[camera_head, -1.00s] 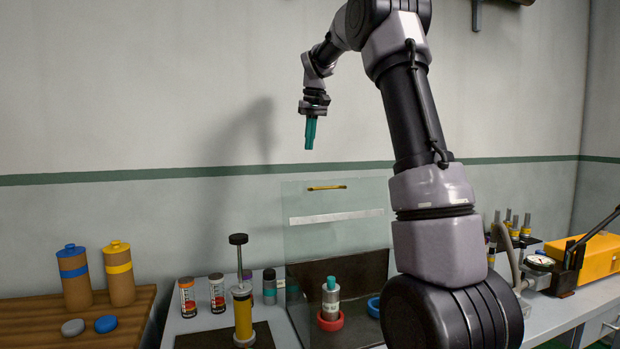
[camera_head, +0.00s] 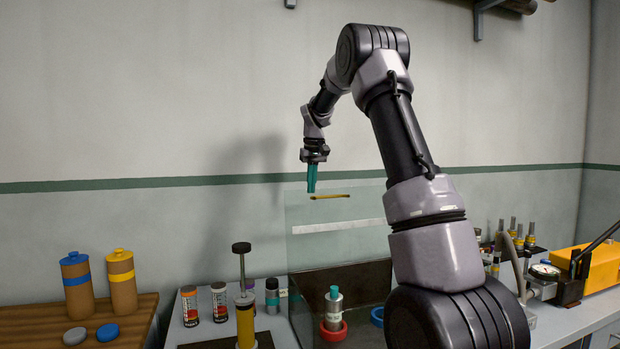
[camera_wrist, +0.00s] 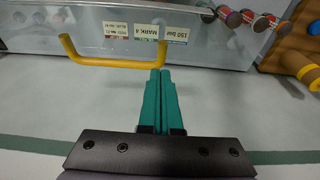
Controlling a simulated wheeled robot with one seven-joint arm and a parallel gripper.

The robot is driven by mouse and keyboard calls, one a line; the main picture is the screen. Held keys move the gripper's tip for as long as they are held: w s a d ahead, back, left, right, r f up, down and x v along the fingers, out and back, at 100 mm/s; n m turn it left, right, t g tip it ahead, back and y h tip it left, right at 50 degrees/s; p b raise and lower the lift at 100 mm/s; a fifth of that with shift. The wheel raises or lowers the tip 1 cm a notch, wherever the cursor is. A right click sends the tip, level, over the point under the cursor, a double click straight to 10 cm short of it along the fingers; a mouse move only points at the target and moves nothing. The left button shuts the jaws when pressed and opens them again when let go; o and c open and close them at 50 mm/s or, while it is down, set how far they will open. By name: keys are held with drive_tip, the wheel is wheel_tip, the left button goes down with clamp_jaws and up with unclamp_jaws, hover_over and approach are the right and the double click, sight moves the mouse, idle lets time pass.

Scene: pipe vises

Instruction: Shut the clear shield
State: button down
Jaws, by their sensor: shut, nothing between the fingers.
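The clear shield (camera_head: 310,258) stands upright at the bench in the head view, with a yellow handle (camera_head: 330,196) near its top edge and a white strip across it. My gripper (camera_head: 312,190) is shut and empty, its teal fingers pointing down beside the left end of the handle in the picture. In the wrist view the shut fingertips (camera_wrist: 161,74) lie close to the yellow handle (camera_wrist: 115,64), at its right end. I cannot tell whether they touch it. A grey bottle with a teal cap (camera_head: 333,308) stands in a red ring behind the shield.
A plunger-topped yellow cylinder (camera_head: 245,325) and several small cans (camera_head: 219,302) stand left of the shield. Brown canisters (camera_head: 122,280) sit on a wooden board at far left. A yellow machine (camera_head: 590,268) with a lever is at right.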

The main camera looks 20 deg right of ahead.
drive_tip(key=shift+s, duration=0.9)
drive_tip(key=shift+r, duration=0.1)
